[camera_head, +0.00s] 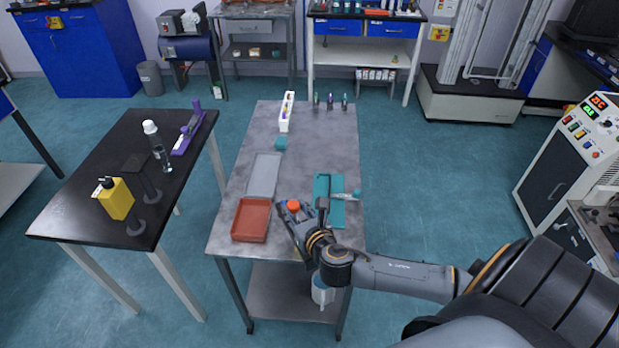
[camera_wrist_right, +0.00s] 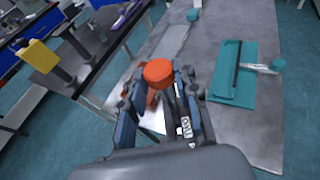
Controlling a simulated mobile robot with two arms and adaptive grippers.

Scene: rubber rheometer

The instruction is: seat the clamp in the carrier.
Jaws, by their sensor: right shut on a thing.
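My right gripper (camera_head: 293,214) is above the near part of the grey metal table (camera_head: 232,198). It is shut on a piece with a round orange top (camera_head: 293,205). In the right wrist view the orange top (camera_wrist_right: 158,70) stands up between the fingers (camera_wrist_right: 163,100), and the lower part of the piece is hidden by them. I cannot tell for sure whether this piece is the clamp. A teal tray (camera_head: 334,214) lies just right of the gripper. A dark bar (camera_wrist_right: 237,68) and a pale tool with a teal knob (camera_wrist_right: 262,68) lie on or across it. No carrier is clearly identifiable. My left gripper is out of view.
A red-brown tray (camera_head: 251,220) and a flat grey tray (camera_head: 264,175) lie left of the gripper. A teal block (camera_head: 281,143), a white rack (camera_head: 286,112) and small bottles (camera_head: 330,102) stand farther back.

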